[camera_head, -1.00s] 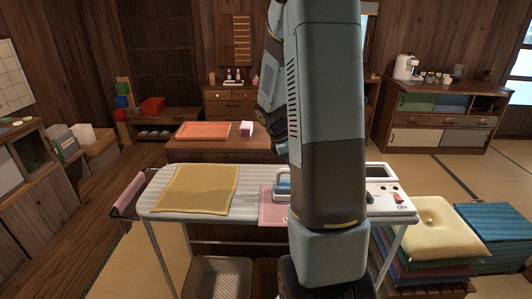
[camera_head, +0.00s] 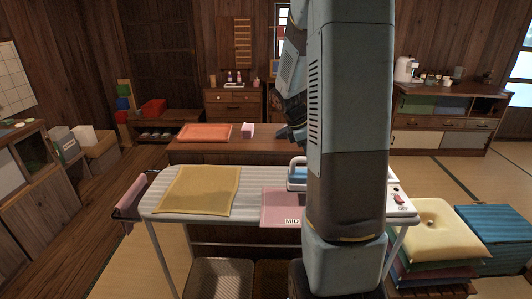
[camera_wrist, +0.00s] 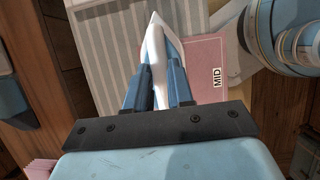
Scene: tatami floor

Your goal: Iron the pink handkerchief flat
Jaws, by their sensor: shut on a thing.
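The pink handkerchief (camera_head: 276,207) lies on the striped ironing board (camera_head: 250,178), right of the yellow cloth, partly hidden by my arm. It carries a "MID" label and also shows in the wrist view (camera_wrist: 207,62). My gripper (camera_wrist: 158,85) is shut on the iron (camera_wrist: 153,50), which has a white body and a blue-and-white handle. In the head view the iron (camera_head: 297,174) is at the handkerchief's far edge, partly behind my arm. In the wrist view its tip points away, along the handkerchief's left edge. I cannot tell whether its sole touches the cloth.
A yellow cloth (camera_head: 198,190) lies flat on the board's left. A control panel with a red switch (camera_head: 398,198) is at the right end. Cushions (camera_head: 430,222) are stacked right of the board. A pink cloth (camera_head: 133,195) hangs at the left end. An orange tray (camera_head: 205,132) sits behind.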

